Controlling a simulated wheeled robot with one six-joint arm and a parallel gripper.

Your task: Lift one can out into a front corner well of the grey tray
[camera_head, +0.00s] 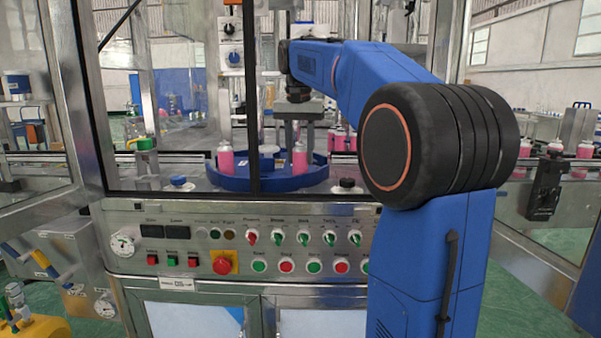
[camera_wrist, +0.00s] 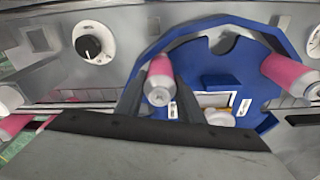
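Pink cans stand in the blue round carrier (camera_head: 234,185): one on its left (camera_head: 226,158) and one on its right (camera_head: 299,160). My gripper (camera_head: 294,137) points down over the right side of the carrier. In the wrist view, its two dark fingers (camera_wrist: 160,90) stand on either side of a pink can with a pale top (camera_wrist: 160,69). The fingers are close to the can's sides; whether they press on it cannot be told. The can looks to be still at the carrier. Another pink can (camera_wrist: 290,72) sits at the carrier's right. I cannot make out the grey tray.
A metal frame post (camera_head: 251,100) stands in front of the carrier. More pink cans (camera_head: 340,139) stand to the right behind.

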